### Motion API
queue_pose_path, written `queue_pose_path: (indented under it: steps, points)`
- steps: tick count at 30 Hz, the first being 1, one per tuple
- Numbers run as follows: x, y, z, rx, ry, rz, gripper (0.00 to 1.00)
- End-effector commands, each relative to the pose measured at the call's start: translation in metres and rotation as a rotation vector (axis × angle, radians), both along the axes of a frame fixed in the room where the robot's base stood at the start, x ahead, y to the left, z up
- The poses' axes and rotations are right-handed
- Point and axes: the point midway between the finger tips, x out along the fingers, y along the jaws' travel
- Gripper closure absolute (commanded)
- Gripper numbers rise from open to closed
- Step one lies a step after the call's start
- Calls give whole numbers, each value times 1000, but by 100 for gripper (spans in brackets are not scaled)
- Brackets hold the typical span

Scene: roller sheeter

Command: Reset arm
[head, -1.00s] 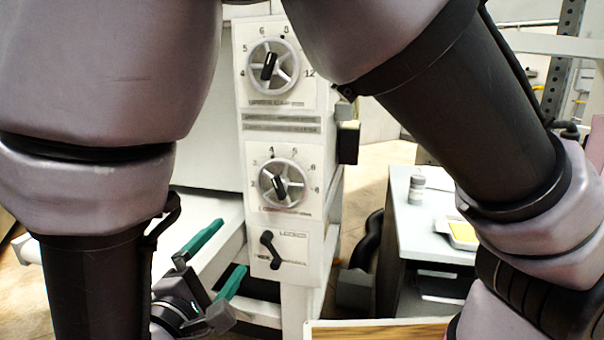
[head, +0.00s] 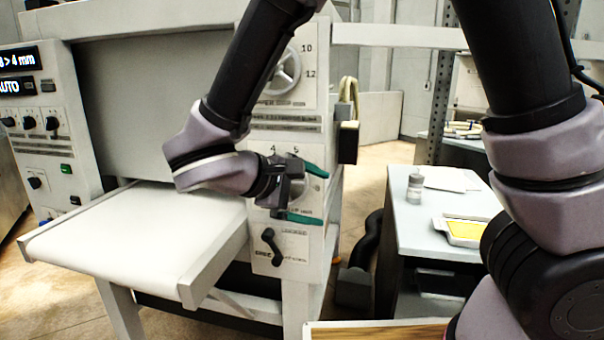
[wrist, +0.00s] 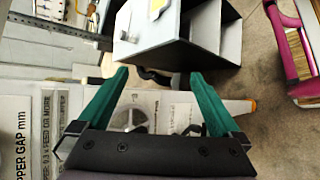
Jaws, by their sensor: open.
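My gripper (head: 308,192) has two green fingers, spread apart with nothing between them. In the head view it is in front of the lower dial (head: 318,184) of the sheeter's control panel and hides much of it. I cannot tell whether it touches the dial. In the wrist view the gripper (wrist: 158,92) also shows open, with a dial (wrist: 132,118) seen between its fingers. The upper dial (head: 285,75) is partly covered by my arm. The lock lever (head: 271,246) sits lower on the panel and is in clear view.
The white sheeter table (head: 130,235) extends left of the panel. A grey side table (head: 405,215) on the right carries a small jar (head: 415,187) and a yellow-filled tray (head: 463,230). Floor shows between the panel and side table.

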Motion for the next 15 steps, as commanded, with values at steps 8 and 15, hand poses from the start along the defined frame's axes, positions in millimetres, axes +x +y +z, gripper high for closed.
queue_pose_path:
  steps: [8, 15]
  points:
    - [18, -100, 32, 421, 180, -417, 0]
    - [14, -152, 63, 855, 164, -676, 0]
